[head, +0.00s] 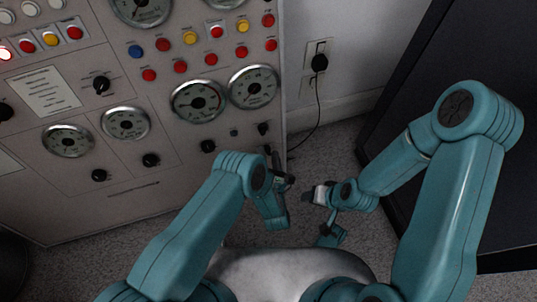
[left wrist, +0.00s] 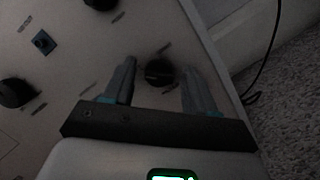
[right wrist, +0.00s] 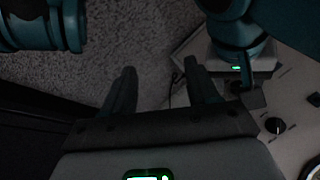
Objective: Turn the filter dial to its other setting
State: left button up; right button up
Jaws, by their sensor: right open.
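A black round dial (left wrist: 158,72) sits on the grey panel at its lower right corner. Its label is too blurred to read, so I cannot confirm that it is the filter dial. In the left wrist view my left gripper (left wrist: 159,65) is open, with one finger on each side of this dial. Contact cannot be made out. In the head view my left gripper (head: 284,180) is at the panel's lower right edge and largely hides this dial. My right gripper (head: 320,193) is open and empty to the right, apart from the panel; its fingers also show in the right wrist view (right wrist: 160,68).
The panel (head: 120,205) carries gauges (head: 199,101), coloured buttons (head: 190,37) and other black knobs (head: 208,146). A black plug (head: 319,63) with a hanging cable is on the wall. A dark cabinet (head: 400,75) stands at right. Carpet (head: 335,150) lies between.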

pick_arm(q)
jog(key=c, duration=0.8)
jog(key=shift+c, duration=0.2)
jog(key=shift+m, duration=0.3)
pick_arm(e)
jog(key=shift+s+r, duration=0.2)
pick_arm(q)
jog(key=shift+w+r+m+g+h+p, duration=0.15)
jog(key=shift+m+g+p, duration=0.75)
jog(key=shift+m, duration=1.95)
jog(key=shift+s+f+m+g+h+p, duration=0.1)
jog(key=shift+m+g+p, duration=0.4)
jog(key=shift+m+p, duration=1.55)
jog(key=shift+w+r+m+g+h+p, duration=0.2)
jog(key=shift+m+g, duration=0.5)
jog(key=shift+m, duration=2.9)
pick_arm(e)
jog(key=s+r+g, duration=0.1)
jog(key=s+r, duration=0.3)
jog(key=r, duration=0.2)
jog(key=shift+s+a+g, duration=0.25)
jog(key=shift+a+g, duration=0.15)
jog(key=shift+a, duration=0.05)
pick_arm(q)
jog(key=shift+s+f, duration=0.1)
jog(key=shift+f, duration=0.05)
